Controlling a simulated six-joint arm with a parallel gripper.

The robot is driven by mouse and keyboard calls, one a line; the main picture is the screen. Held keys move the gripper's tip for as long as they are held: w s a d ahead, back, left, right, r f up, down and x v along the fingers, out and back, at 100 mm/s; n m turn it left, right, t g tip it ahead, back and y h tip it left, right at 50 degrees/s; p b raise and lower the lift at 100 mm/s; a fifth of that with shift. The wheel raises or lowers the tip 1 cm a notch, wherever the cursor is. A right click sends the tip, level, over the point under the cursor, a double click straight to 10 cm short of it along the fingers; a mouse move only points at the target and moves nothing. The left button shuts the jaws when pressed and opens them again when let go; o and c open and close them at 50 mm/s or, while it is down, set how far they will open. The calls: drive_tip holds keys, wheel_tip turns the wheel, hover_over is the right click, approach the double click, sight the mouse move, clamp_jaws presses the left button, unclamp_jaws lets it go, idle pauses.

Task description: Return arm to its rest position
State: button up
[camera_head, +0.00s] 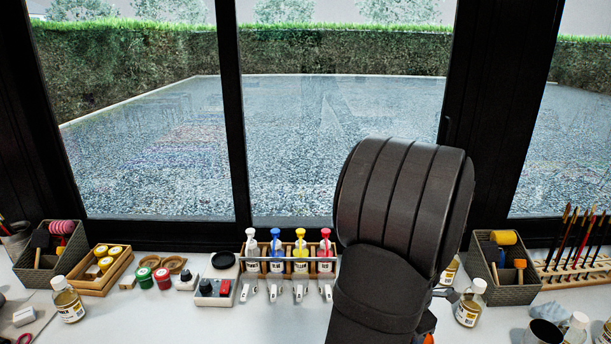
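My arm (400,210) rises large and dark in the centre right of the head view, with its thick rounded joint in front of the window. My gripper cannot be made out; the arm's own links block the view behind them. A wooden rack (262,264) stands just left of my arm and holds bottles with white, blue, yellow and red tops. Small white clips lie in front of it. Part of the table behind my arm is hidden.
A white table (180,325) runs below the window. On the left are a grey basket (42,272), a wooden tray with yellow-lidded jars (97,284) and a bottle (68,302). On the right are another basket (515,294), a bottle (470,305) and a brush rack (575,278).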

wheel_tip(320, 180, up, 10)
wheel_tip(320, 180, down, 12)
drive_tip(key=shift+f, duration=0.1)
drive_tip(key=r, duration=0.4)
drive_tip(key=shift+s+d+r, duration=0.3)
drive_tip(key=shift+s+r, duration=0.05)
drive_tip(key=shift+s, duration=0.05)
drive_tip(key=s+d+r, duration=0.5)
drive_tip(key=s+r, duration=0.1)
drive_tip(key=s, duration=0.4)
drive_tip(key=w+a+n, duration=0.1)
drive_tip(key=w+a, duration=0.4)
drive_tip(key=a, duration=0.3)
drive_tip(key=w+a+n, duration=0.1)
drive_tip(key=w+a, duration=0.4)
drive_tip(key=a, duration=0.3)
drive_tip(key=a+n, duration=0.2)
drive_tip(key=a, duration=1.6)
drive_tip(key=shift+w+a+f+n, duration=0.15)
drive_tip(key=shift+w+a+n, duration=0.05)
drive_tip(key=shift+a+n, duration=0.1)
